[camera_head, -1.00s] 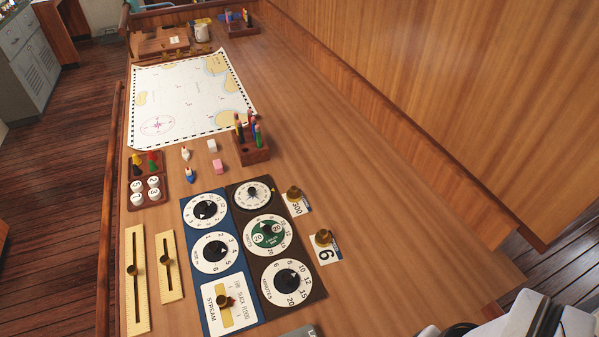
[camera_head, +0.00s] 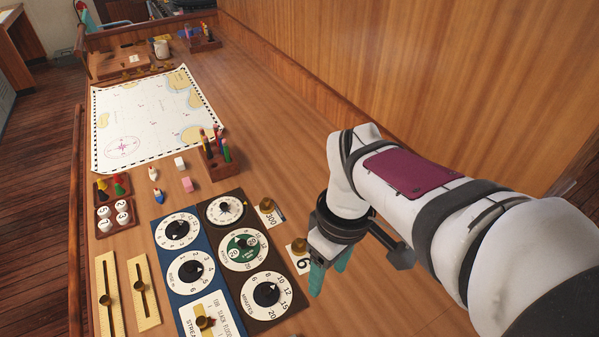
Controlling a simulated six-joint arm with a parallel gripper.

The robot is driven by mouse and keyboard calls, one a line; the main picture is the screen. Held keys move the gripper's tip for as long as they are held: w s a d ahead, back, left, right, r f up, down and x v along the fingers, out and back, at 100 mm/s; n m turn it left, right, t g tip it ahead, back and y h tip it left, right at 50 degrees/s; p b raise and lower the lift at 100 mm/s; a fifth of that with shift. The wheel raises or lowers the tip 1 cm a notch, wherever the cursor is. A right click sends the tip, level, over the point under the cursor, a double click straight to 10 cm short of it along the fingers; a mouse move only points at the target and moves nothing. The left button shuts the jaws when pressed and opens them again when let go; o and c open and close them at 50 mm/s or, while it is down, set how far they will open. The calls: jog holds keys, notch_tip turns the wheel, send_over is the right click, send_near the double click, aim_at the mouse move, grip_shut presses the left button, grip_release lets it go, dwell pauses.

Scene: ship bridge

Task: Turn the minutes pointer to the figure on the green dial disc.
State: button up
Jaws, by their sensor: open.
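The minutes dial (camera_head: 248,307) is a white disc with figures around its edge, on the lower part of a dark brown panel. Its black pointer knob (camera_head: 267,293) has a white mark that seems to face right, towards the 12 and 15; I cannot tell the exact figure. The green dial disc (camera_head: 243,249) sits just above, inside a white ring, with a black knob. A figure on it looks like 20 but is small. My gripper (camera_head: 328,270) is open and empty, its teal fingers pointing down, to the right of both dials and apart from them.
Brass-knobbed weights stand on cards marked 300 (camera_head: 267,206) and 6 (camera_head: 299,247), close to my gripper. A blue panel (camera_head: 161,238) with dials adjoins on the left. A pencil holder (camera_head: 218,165) stands behind. The desk at right back is clear.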

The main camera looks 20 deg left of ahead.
aim_at(265, 289)
jog(key=w+a+f+n, duration=0.2)
jog(key=a+n, duration=0.4)
jog(key=a, duration=0.1)
jog(key=w+a+f+n, duration=0.2)
jog(key=a+f+n, duration=0.1)
jog(key=a+n, duration=0.35)
jog(key=shift+h, duration=0.3)
jog(key=f, duration=1.5)
jog(key=shift+s+a+f, duration=0.1)
jog(key=shift+s+f, duration=0.05)
jog(key=shift+s, duration=0.05)
grip_shut()
